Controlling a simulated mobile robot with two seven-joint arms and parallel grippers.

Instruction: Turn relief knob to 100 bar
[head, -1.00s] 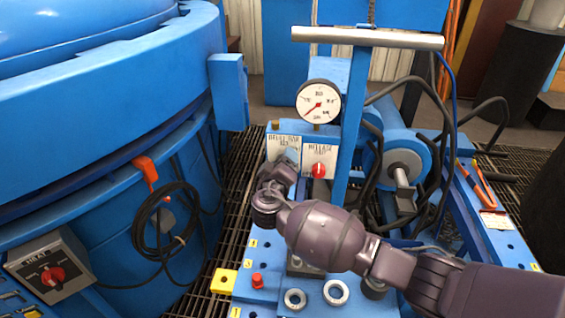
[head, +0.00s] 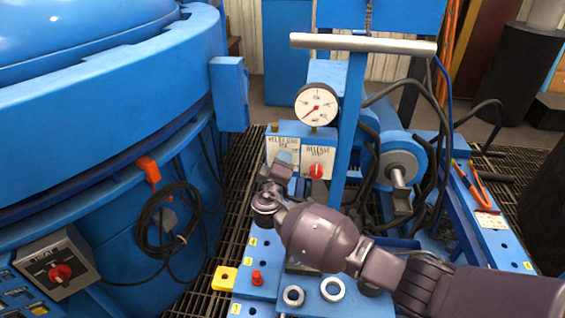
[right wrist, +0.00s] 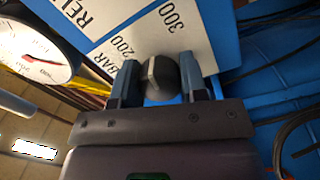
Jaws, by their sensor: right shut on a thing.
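The relief knob (right wrist: 160,78) is dark and faceted. It sits on a white plate (right wrist: 130,32) whose visible marks include 200 and 300. My right gripper (right wrist: 165,88) has one finger on each side of the knob and is shut on it. In the head view the right gripper (head: 283,160) covers the knob in front of the left white plate (head: 284,146). The knob's pointer and the 100 mark cannot be made out. My left gripper is not in view.
A round pressure gauge (head: 317,104) with a red needle stands above the plates. A red knob (head: 316,171) on the second plate is close to the right of my gripper. A blue post (head: 349,130) with a metal crossbar (head: 363,44) rises beside them.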

